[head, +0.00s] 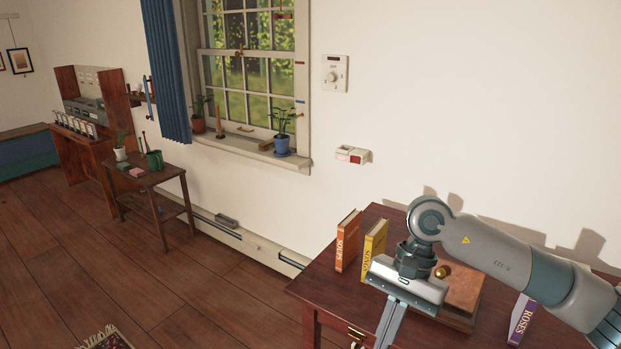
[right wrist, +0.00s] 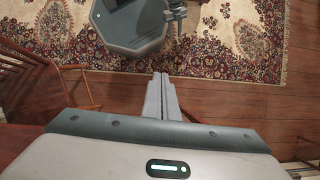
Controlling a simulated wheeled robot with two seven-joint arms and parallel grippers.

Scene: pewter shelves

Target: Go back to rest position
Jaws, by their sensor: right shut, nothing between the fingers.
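My right arm comes in from the right in the head view. My right gripper (head: 388,322) points downward over the front part of the dark wooden table (head: 325,267). In the right wrist view its fingers (right wrist: 161,98) are together with nothing between them. My left gripper is in neither view.
On the table stand an orange book (head: 347,241), a yellow book (head: 374,249) and a white and purple book (head: 520,318). A brown box (head: 462,290) is partly hidden behind my gripper. A patterned rug (right wrist: 232,38) and bare wooden floor (head: 200,290) lie below.

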